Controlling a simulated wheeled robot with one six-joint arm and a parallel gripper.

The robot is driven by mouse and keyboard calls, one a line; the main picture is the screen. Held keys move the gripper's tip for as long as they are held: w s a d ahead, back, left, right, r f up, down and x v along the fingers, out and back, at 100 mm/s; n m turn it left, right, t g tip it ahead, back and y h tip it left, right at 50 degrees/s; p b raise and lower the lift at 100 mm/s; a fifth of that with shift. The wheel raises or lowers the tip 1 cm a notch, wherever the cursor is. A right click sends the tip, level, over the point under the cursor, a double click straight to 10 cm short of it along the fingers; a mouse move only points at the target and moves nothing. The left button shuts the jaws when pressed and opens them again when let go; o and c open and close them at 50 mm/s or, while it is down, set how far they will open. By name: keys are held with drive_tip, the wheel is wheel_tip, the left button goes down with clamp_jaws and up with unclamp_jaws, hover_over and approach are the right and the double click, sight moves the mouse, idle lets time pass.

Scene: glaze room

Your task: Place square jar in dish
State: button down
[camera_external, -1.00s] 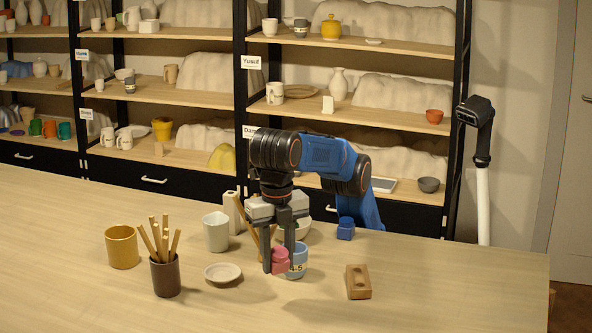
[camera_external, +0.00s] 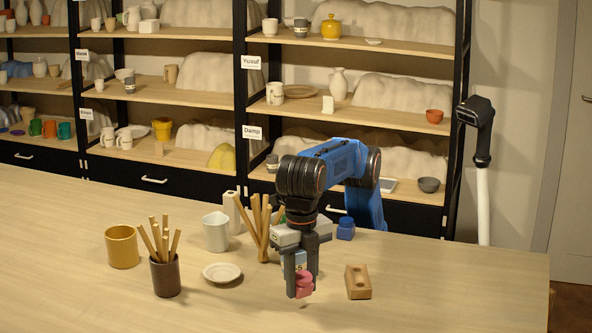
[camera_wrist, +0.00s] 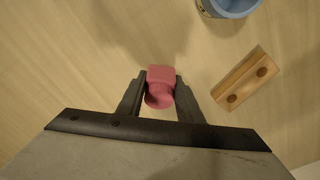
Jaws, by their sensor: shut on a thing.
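My gripper (camera_external: 301,288) is shut on a small pink jar (camera_external: 304,281) with a squarish body and a rounded end. In the wrist view the pink jar (camera_wrist: 160,76) sits between the two fingertips (camera_wrist: 160,92). A small shallow white dish (camera_external: 222,272) stands on the table to the left of my gripper, apart from it, and looks empty. The dish is not seen in the wrist view. A blue square jar (camera_external: 346,229) stands behind my gripper to the right.
A wooden block with holes (camera_external: 358,282) lies to the right. A brown pot of sticks (camera_external: 166,278), a mustard mug (camera_external: 122,247) and a white cup (camera_external: 216,233) stand left. The front table is clear.

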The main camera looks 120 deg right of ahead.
hover_over(230, 293)
drive_tip(key=shift+w+d, duration=0.1)
drive_tip(key=shift+d, duration=0.05)
drive_tip(key=shift+f, duration=1.55)
drive_tip(key=c, duration=1.3)
unclamp_jaws()
drive_tip(key=shift+o, duration=0.2)
drive_tip(key=shift+f, duration=0.25)
wheel_tip(230, 293, up, 7)
drive_tip(key=shift+f, duration=0.15)
drive_tip(key=shift+o, duration=0.5)
drive_tip(key=shift+r, duration=0.5)
